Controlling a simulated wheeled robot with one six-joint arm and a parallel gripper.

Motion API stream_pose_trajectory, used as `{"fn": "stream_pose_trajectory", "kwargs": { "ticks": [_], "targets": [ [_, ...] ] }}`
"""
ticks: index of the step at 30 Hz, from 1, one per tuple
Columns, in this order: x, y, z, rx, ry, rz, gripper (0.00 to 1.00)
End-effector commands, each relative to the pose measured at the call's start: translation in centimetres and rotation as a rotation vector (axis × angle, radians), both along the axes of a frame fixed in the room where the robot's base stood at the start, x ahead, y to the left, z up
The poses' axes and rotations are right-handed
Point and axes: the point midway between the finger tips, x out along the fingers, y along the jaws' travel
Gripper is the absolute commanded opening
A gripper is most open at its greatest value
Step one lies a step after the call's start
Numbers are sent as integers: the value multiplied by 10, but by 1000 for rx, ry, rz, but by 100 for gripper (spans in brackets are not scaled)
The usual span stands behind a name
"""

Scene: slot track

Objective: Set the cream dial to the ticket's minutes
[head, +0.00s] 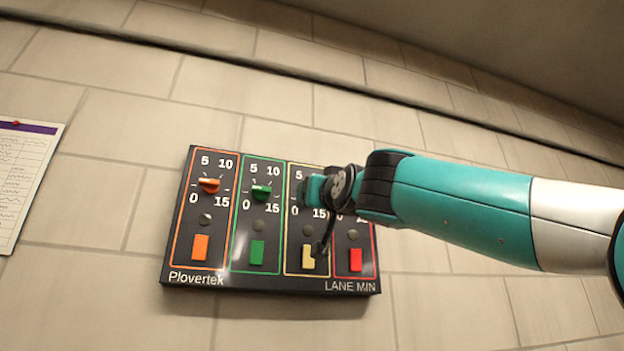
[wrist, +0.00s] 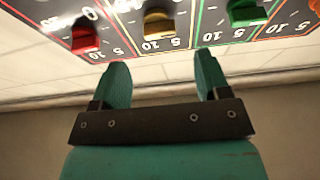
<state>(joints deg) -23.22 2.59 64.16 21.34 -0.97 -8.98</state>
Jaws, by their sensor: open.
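The cream dial (wrist: 157,24) looks yellow-tan in the wrist view and sits in the panel's third lane, between the red and green dials. My gripper (wrist: 161,68) is open and empty, its two teal fingers spread just short of the cream dial and apart from it. I cannot tell the dial's exact setting. In the head view my gripper (head: 316,200) is in front of the yellow-edged lane and hides its dial. The dark panel (head: 275,284) bears "Plovertek" and "LANE MIN", with scales marked 0, 5, 10 and 15. I cannot make out a ticket.
The orange dial (head: 209,185) and green dial (head: 261,192) are in the lanes to the left. The red dial (wrist: 85,38) is hidden by my arm in the head view. Coloured buttons, including a yellow one (head: 308,259), sit below. A pinned sheet (head: 24,175) hangs far left.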

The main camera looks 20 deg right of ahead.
Motion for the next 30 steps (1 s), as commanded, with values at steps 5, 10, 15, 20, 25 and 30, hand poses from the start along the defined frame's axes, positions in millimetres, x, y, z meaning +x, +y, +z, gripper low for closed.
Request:
{"fn": "stream_pose_trajectory", "kwargs": {
  "ticks": [5, 10, 15, 20, 25, 30],
  "targets": [
    [33, -1, 19, -1, 2, -3, 69],
    [51, 0, 24, -1, 2, -1, 69],
    [58, 0, 25, 0, 0, 0, 69],
    [59, 0, 24, 0, 0, 0, 69],
    [58, 0, 24, 0, 0, 0, 55],
    [58, 0, 24, 0, 0, 0, 20]
  ]
}}
